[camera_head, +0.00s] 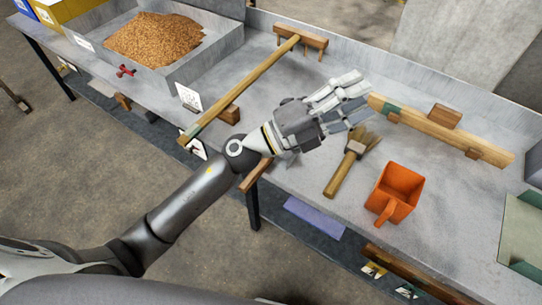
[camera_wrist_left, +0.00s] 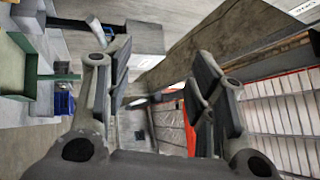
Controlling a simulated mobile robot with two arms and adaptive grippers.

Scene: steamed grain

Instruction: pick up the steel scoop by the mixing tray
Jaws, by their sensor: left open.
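No steel scoop shows clearly. A wooden handle (camera_head: 256,174) with a greyish metal part (camera_head: 288,160) lies at the table's front edge in the head view, partly hidden under my left arm; I cannot tell if it is the scoop. A grey metal tray (camera_head: 219,50) with brown grain stands at the upper left. My left gripper (camera_head: 343,93) is open and empty, above the middle of the table, to the right of the tray. Its spread fingers also show in the wrist view (camera_wrist_left: 162,80), with nothing between them.
A long wooden rake (camera_head: 245,88) lies between tray and gripper. A brush (camera_head: 345,172), an orange scoop (camera_head: 405,184) and a wooden bar (camera_head: 440,131) lie to the right. A raised wall (camera_head: 400,68) runs along the back. Clear tabletop lies around the orange scoop.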

